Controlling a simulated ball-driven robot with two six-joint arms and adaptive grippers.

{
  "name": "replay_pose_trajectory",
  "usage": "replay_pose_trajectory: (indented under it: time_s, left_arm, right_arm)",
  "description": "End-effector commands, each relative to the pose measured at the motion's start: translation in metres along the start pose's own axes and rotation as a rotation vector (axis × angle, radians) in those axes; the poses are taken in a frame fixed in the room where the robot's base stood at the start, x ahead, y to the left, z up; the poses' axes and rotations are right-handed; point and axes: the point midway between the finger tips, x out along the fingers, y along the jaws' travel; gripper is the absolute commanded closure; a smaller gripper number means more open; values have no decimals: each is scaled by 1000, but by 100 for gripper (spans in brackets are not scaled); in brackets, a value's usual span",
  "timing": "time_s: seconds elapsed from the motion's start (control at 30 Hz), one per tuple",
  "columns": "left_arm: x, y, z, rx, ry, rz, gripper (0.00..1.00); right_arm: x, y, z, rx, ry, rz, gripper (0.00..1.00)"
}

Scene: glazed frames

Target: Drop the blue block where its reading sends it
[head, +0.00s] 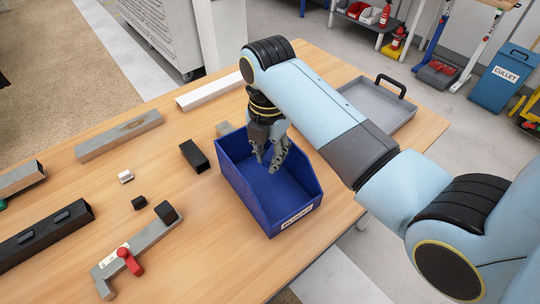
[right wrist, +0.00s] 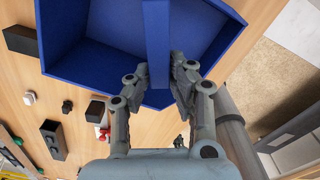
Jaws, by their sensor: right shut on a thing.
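The blue block (right wrist: 157,35) is a long, narrow bar in the right wrist view. My right gripper (right wrist: 163,72) is shut on it near one end, and its far end runs out of that view. In the head view the right gripper (head: 268,165) points down inside the mouth of an open blue bin (head: 300,187) with a white label on its front. The block is hard to tell from the bin there, as their blues match. I cannot tell whether the block touches the bin's floor. My left gripper is not in view.
A grey gauge with a red knob (head: 124,253) lies at the front left, near small dark (head: 139,202) and white (head: 125,176) blocks. A black box (head: 194,156) stands left of the bin. A grey tray (head: 375,107) sits behind right. A blue CULLET bin (head: 497,85) stands on the floor.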

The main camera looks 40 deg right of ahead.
Motion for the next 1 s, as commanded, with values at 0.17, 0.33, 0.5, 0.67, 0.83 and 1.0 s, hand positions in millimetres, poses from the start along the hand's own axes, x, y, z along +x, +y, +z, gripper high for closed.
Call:
replay_pose_trajectory:
  time_s: [0.17, 0.33, 0.5, 0.67, 0.83, 1.0]
  left_arm:
    - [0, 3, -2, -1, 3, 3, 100]
    - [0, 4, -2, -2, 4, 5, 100]
    - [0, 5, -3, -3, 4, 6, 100]
    - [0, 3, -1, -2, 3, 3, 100]
    - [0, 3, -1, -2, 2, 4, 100]
    - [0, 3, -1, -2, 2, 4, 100]
  right_arm:
    - [0, 0, 0, 0, 0, 0, 78]
    - [0, 0, 0, 0, 0, 0, 56]
    - [0, 0, 0, 0, 0, 0, 54]
    - [-4, 0, 0, 0, -1, 1, 54]
    - [-28, 1, 1, 0, -2, 4, 54]
    - [-58, 1, 0, 0, -2, 3, 54]
